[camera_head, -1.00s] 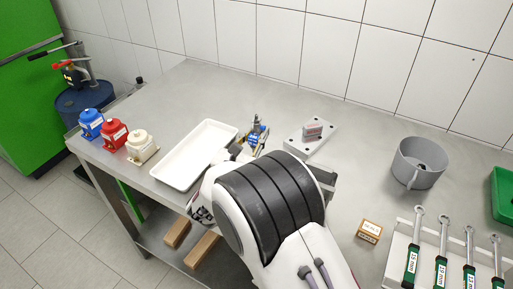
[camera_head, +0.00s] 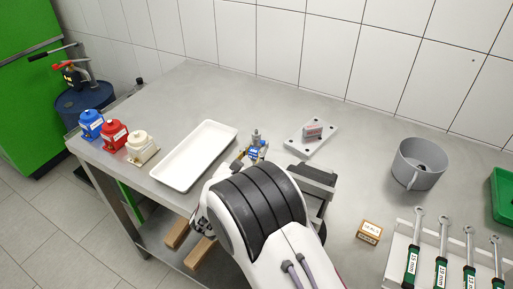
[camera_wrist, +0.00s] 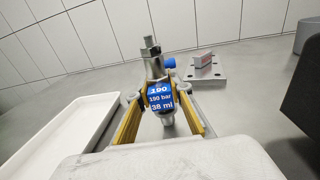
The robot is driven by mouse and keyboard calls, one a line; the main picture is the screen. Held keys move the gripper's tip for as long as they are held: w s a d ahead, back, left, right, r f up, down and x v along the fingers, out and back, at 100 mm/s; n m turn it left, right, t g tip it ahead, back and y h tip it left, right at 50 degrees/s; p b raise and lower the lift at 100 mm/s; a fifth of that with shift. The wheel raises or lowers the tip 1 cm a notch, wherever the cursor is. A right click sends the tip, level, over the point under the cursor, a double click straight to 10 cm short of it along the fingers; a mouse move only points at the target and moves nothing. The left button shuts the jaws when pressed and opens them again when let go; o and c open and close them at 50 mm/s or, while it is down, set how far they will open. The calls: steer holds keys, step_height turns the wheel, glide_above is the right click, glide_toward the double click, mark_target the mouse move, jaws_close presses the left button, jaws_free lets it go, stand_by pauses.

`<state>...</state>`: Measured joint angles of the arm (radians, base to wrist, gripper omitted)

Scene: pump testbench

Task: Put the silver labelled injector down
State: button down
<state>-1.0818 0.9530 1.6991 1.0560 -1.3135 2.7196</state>
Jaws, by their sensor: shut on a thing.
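The silver injector (camera_wrist: 154,66) with a blue label is upright between the yellow fingers of my gripper (camera_wrist: 160,112) in the wrist view. My gripper is shut on the injector's lower body. In the head view the injector (camera_head: 256,137) shows just beyond my arm, right of the white tray (camera_head: 207,131). I cannot tell whether the injector's lower end touches the table.
A grey mounting plate (camera_head: 297,143) with a small block stands behind and right. A grey pot (camera_head: 401,178), a small labelled box (camera_head: 369,232) and a rack of wrenches lie to the right. Blue, red (camera_head: 114,134) and cream bottles stand left. The table behind is bare.

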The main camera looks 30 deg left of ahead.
mark_target(250, 155)
steer(key=shift+f, duration=0.25)
stand_by(0.3)
steer(key=c, duration=1.8)
jaws_free()
steer(key=shift+s+f, duration=0.2)
steer(key=shift+s, duration=3.7)
steer(key=shift+o, duration=0.4)
